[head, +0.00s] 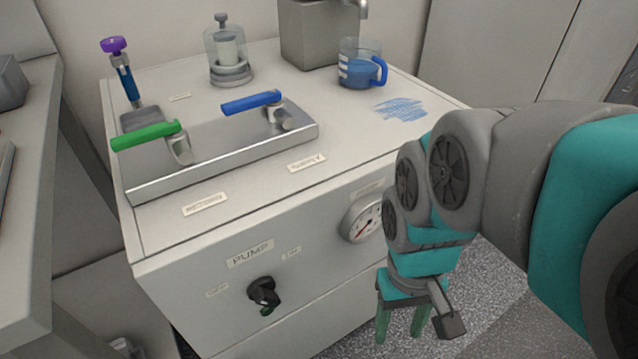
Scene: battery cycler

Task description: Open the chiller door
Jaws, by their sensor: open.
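No door marked as the chiller's can be made out in the head view, and I see no door handle. A white cabinet (240,248) labelled PUMP stands in front of me. A horizontal seam crosses its lower front, but I cannot tell whether the panel below it is a door. My gripper (401,333) points down at the right of the cabinet front, below the round gauge (363,222). Its two green fingers are apart with nothing visible between them. I cannot tell how far the fingers are from the cabinet.
A black knob (263,293) sticks out of the cabinet front. On top are a metal block (225,160) with green and blue lever handles, a glass vessel (229,50), and a jug (359,68) of blue liquid. A bench (30,200) stands left. Speckled floor (490,285) shows at right.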

